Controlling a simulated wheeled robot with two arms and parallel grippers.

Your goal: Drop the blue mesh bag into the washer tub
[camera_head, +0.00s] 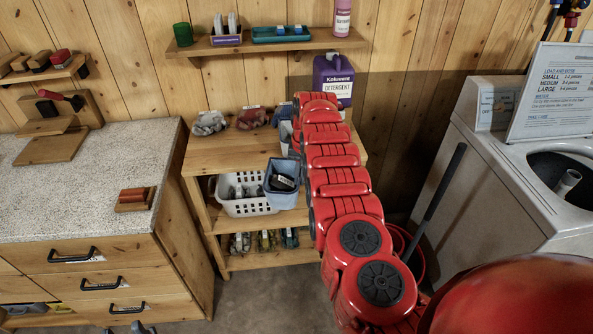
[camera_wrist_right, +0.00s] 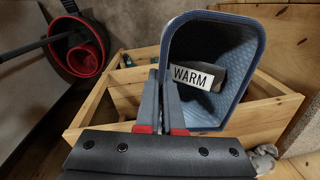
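The blue mesh bag (camera_head: 283,182) looks like an open-topped blue tub in front of the wooden shelf unit. In the wrist view the bag (camera_wrist_right: 215,28) is tilted, its mouth facing the camera, with a dark item labelled WARM inside. My right gripper (camera_wrist_right: 160,85) has its narrow fingers close together on either side of the bag's rim, pinching it. In the head view my red right arm hides most of this gripper. The washer tub (camera_head: 560,168) is open at the far right, with a pale agitator inside.
A white basket (camera_head: 245,205) sits on the shelf unit (camera_head: 225,155) beside the bag. A purple detergent jug (camera_head: 333,78) stands on top. A red bucket (camera_head: 410,258) with a dark handle stands before the washer (camera_head: 500,190). A sign (camera_head: 552,90) stands on the washer.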

